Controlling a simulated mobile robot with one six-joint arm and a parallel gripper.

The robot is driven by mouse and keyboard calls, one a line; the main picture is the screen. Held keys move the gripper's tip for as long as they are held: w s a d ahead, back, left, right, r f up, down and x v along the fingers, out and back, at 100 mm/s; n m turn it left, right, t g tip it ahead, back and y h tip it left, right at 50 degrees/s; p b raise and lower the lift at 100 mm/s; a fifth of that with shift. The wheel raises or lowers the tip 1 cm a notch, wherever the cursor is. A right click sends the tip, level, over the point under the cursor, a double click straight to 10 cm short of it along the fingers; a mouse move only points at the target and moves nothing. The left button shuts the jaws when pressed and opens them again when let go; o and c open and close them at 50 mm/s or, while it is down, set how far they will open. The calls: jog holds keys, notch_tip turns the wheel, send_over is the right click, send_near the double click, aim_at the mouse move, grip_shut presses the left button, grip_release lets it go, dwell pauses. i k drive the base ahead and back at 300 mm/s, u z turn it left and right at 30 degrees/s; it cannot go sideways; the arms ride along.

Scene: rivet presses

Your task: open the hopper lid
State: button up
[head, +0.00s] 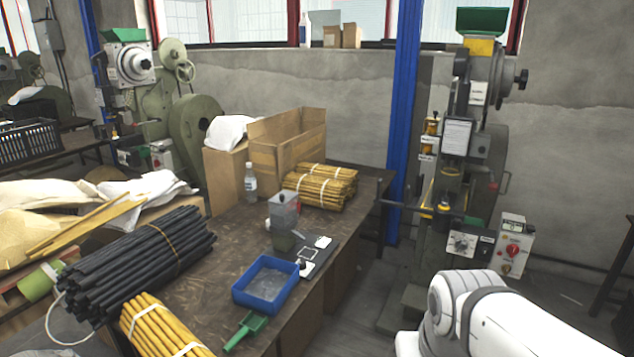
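A rivet press (470,130) stands at the right by the wall, with a green hopper (482,20) on its top. I cannot tell from this view whether that hopper has a lid or how it stands. A second press (190,110) at the back left carries a smaller green hopper (125,35). A small grey box-shaped device (284,210) stands on the table; its top looks closed, but details are too small to tell. My white arm shows at the lower right, in front of the right press. My gripper is out of view.
A blue post (404,110) stands behind. Floor shows between table and press.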

aim_at(283, 197)
jog(key=z, duration=0.15)
jog(key=i, duration=1.5)
jog(key=u, duration=0.45)
jog(key=k, duration=0.85)
jog(key=u, duration=0.2)
jog(key=i, duration=0.9)
jog(key=z, duration=0.1)
